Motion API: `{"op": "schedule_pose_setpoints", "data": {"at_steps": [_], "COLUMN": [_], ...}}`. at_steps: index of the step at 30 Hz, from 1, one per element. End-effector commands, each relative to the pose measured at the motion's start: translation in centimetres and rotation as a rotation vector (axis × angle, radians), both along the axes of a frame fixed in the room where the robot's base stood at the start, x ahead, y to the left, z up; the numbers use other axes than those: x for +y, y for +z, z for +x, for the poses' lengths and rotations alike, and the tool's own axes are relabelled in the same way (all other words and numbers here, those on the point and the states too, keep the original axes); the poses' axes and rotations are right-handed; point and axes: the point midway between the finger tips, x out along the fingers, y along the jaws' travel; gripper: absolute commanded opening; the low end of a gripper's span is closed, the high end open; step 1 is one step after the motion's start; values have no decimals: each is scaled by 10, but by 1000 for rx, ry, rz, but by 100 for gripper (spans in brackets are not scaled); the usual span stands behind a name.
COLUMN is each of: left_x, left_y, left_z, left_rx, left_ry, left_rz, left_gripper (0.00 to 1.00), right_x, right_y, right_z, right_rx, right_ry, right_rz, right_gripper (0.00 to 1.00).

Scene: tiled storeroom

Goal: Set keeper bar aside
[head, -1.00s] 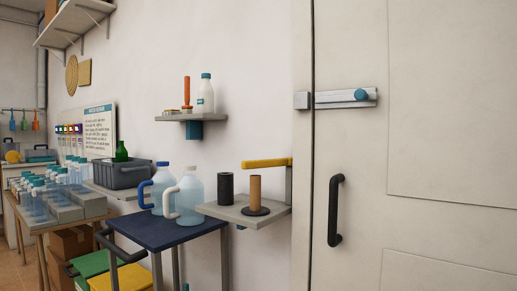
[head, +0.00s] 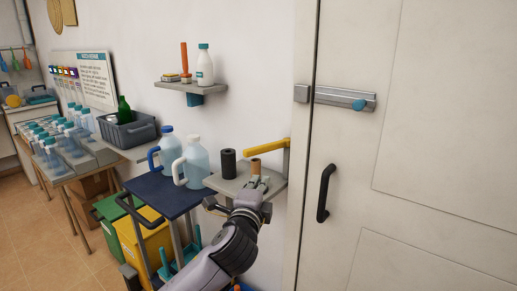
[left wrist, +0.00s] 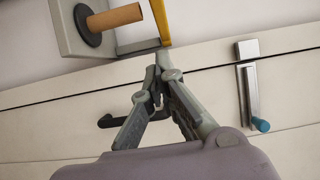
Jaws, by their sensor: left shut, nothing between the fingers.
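My left gripper (head: 258,183) is shut and empty, in front of the shelf and below the bar in the head view. In the left wrist view its fingertips (left wrist: 159,75) appear a little apart from the bar. My right gripper is not in view.
A black roll (head: 228,163) stands left of the brown roll, with jugs (head: 194,163) on a blue-topped cart (head: 160,190) further left. The door at right has a black handle (head: 325,193) and a bolt with a blue knob (head: 358,104).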

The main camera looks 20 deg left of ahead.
Motion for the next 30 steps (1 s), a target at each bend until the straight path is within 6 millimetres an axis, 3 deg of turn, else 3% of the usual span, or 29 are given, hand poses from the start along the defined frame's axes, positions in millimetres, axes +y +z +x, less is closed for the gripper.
{"op": "schedule_pose_setpoints", "data": {"at_steps": [14,30], "left_x": [2,10], "left_y": [1,2], "left_z": [7,95], "left_rx": [-1,-1], "left_ry": [4,4], "left_rz": [6,5], "left_gripper": [0,0], "right_x": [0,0], "right_y": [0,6], "right_z": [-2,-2], "right_rx": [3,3], "right_ry": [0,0], "right_rz": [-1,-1], "right_gripper": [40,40]}}
